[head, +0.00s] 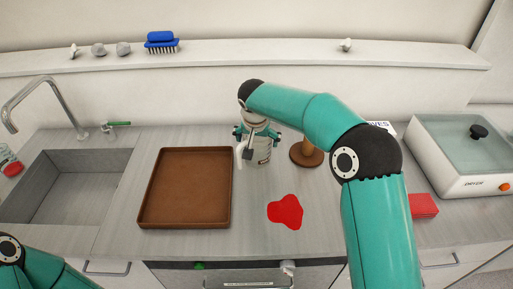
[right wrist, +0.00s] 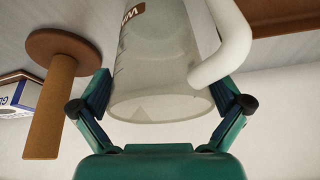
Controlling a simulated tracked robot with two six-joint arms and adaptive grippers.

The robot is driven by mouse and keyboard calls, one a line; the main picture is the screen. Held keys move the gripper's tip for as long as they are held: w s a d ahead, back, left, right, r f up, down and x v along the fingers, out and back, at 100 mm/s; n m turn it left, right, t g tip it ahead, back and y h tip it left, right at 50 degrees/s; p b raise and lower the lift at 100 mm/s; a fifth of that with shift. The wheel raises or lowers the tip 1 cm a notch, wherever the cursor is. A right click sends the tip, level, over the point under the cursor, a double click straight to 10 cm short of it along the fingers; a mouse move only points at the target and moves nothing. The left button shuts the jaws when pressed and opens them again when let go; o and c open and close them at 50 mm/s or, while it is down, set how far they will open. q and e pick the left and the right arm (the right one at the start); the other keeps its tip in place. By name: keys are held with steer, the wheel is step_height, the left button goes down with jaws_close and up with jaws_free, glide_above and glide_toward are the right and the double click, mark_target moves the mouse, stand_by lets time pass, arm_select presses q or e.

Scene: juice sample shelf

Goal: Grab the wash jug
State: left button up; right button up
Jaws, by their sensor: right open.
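The wash jug (head: 262,156) is a translucent vessel with a white handle, upright on the counter between the brown tray and a wooden peg stand. In the right wrist view the jug (right wrist: 155,65) shows large, with its handle on the right and part of a brown label. My right gripper (right wrist: 165,97) is open, with one finger on each side of the jug; whether the fingers touch it I cannot tell. In the head view my right gripper (head: 257,133) partly covers the jug's upper part. My left gripper is not in view; only part of my left arm shows.
A brown tray (head: 187,226) lies left of the jug. The peg stand (head: 305,153) is close on its right. A red spill (head: 286,211) lies in front. A sink (head: 70,185) is at the left, a dryer (head: 465,160) and red block (head: 423,206) at the right.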

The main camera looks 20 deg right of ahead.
steer(key=shift+w+d+f, duration=0.1)
steer(key=shift+w+f, duration=0.1)
steer(key=shift+f, duration=0.35)
steer(key=c, duration=1.3)
steer(key=shift+o, duration=0.2)
steer(key=shift+r, duration=0.1)
